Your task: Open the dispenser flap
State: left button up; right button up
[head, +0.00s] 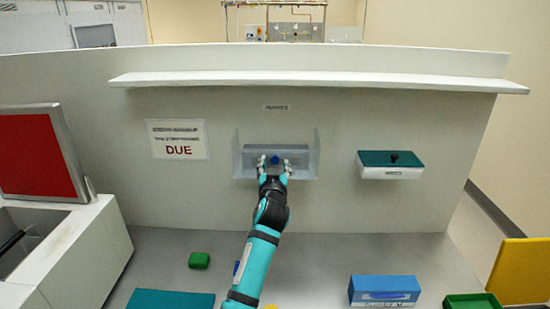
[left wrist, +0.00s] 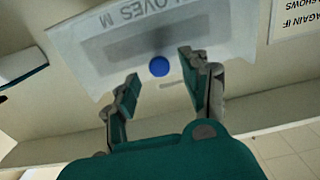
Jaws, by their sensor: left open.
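The dispenser (head: 248,161) is a pale, see-through box on the middle of the grey wall. A round blue knob (head: 274,159) sits on its front, and I cannot tell clearly whether the flap has moved from its closed position. In the left wrist view the dispenser front (left wrist: 105,50) appears upside down, lettered "GLOVES M", with the blue knob (left wrist: 159,67) on it. My left gripper (head: 274,165) is open in front of the dispenser. In the left wrist view its fingers (left wrist: 157,68) stand on either side of the knob, apart from it. My right gripper is not in view.
A green-lidded white box (head: 391,172) with a black knob is on the wall to the right. A shelf (head: 320,82) runs above. Below lie a green block (head: 199,261), a blue box (head: 384,291) and a green tray (head: 472,301). A red panel (head: 36,155) stands left.

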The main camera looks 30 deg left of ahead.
pick_arm(q)
jog(key=shift+x, duration=1.05)
jog(key=shift+w+a, duration=0.1)
jog(key=shift+w, duration=0.05)
jog(key=c, duration=0.3)
grip_shut()
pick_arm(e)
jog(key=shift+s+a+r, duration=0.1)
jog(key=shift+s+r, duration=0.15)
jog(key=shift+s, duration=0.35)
